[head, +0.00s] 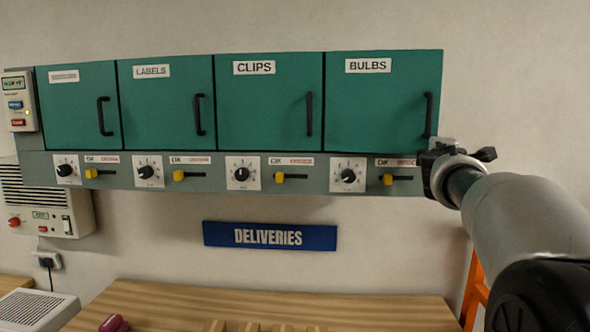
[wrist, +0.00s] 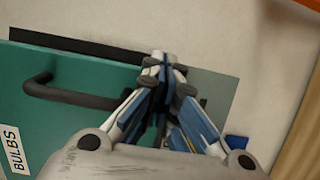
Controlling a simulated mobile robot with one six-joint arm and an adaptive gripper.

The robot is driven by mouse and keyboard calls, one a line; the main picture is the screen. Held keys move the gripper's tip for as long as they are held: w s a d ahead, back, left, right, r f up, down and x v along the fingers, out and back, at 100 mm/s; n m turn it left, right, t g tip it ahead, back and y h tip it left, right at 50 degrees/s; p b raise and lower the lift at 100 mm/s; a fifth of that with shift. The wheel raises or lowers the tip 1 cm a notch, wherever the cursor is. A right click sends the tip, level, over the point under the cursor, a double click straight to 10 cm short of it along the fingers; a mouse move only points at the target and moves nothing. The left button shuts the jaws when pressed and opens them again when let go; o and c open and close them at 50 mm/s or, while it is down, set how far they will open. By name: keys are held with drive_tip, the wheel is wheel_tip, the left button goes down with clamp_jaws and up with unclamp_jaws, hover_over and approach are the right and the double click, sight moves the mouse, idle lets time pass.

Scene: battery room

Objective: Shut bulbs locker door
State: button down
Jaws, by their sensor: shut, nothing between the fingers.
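The bulbs locker door (head: 385,105) is the teal panel at the right end of the locker row in the head view, with a black upright handle on its right side. It looks level with the doors beside it. In the wrist view the door (wrist: 85,90) fills the left, with its handle and BULBS label. A dark strip runs along its edge there; I cannot tell whether it is a gap or shadow. My gripper (head: 438,152) is shut and empty at the door's lower right corner. Its fingertips (wrist: 165,65) overlap the door's edge in view; contact is unclear.
The clips door (head: 268,110) and the other locker doors look shut. A grey panel with dials and yellow-ended levers (head: 388,180) runs below. A blue DELIVERIES sign (head: 270,236) hangs above a wooden bench (head: 390,312). The wall right of the lockers is bare.

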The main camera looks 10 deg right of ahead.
drive_tip(key=x, duration=0.2)
drive_tip(key=p+x, duration=0.1)
drive_tip(key=x, duration=0.2)
drive_tip(key=shift+w+a, duration=0.25)
drive_tip(key=shift+a, duration=0.15)
